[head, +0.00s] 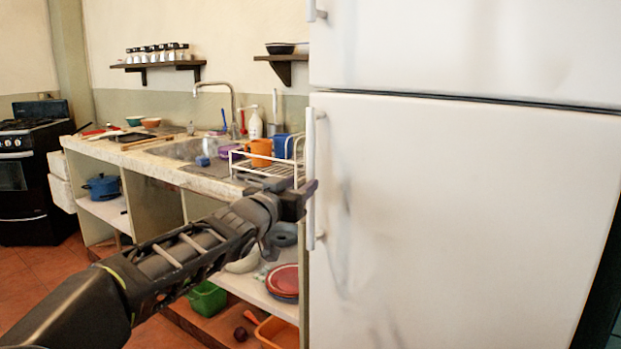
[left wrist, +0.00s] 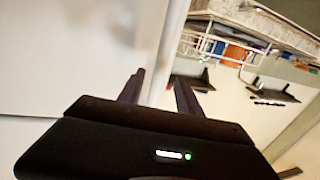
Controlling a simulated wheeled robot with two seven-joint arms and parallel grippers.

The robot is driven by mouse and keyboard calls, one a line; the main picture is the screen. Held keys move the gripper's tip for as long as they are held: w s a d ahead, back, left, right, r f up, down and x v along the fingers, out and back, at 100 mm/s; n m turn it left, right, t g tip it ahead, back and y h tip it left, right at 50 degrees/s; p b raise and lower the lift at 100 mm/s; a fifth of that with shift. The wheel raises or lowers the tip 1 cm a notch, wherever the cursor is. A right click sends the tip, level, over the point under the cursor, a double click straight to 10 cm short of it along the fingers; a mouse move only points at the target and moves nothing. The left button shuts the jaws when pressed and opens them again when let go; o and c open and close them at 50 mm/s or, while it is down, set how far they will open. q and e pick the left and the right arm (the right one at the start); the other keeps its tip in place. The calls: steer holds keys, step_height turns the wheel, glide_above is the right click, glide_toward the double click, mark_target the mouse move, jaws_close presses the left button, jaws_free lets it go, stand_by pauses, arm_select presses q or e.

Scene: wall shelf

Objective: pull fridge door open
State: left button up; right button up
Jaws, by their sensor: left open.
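The white fridge's large lower door (head: 470,220) fills the right of the head view and is shut. Its vertical white handle (head: 311,145) runs along the door's left edge. My left gripper (head: 309,190) is at the handle, around its middle height. In the left wrist view my left gripper (left wrist: 160,92) is open, and the white handle (left wrist: 168,55) shows between its two dark fingers. I cannot tell whether a finger touches the handle. The door surface (left wrist: 70,50) shows on the left there. My right gripper is not in view.
The upper fridge door (head: 470,45) is shut. Left of the fridge is a counter with a sink (head: 185,148) and a white dish rack (head: 262,170), close behind my left gripper. Open shelves below hold dishes and bins. A black stove (head: 25,175) stands far left.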

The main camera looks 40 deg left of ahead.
mark_target(309, 179)
arm_select(q)
steer(key=x, duration=0.6)
steer(key=shift+w, duration=0.3)
jaws_close()
stand_by(1.1)
